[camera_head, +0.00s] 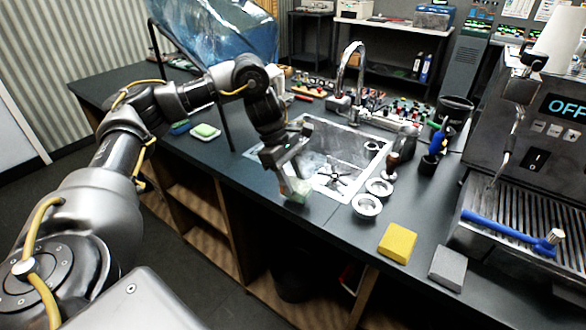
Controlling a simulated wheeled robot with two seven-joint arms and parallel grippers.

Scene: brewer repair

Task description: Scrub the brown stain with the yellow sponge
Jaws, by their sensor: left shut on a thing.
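The yellow sponge (397,243) lies flat on the dark counter (330,235) in front of the espresso machine. My left gripper (291,178) is to its upper left, over the front edge of the sink, and is shut on a pale greenish block (297,193). The block hangs at the fingertips, near the counter's front edge; whether it touches the counter I cannot tell. I cannot make out a brown stain on the visible surfaces. My right gripper is out of view.
A sink (340,150) with a tall faucet is set in the counter. Metal filter baskets (367,205) stand beside it. A grey block (448,268) lies right of the yellow sponge, near the espresso machine (535,130) and a blue-handled tool (500,229). A green-white sponge (205,132) lies left.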

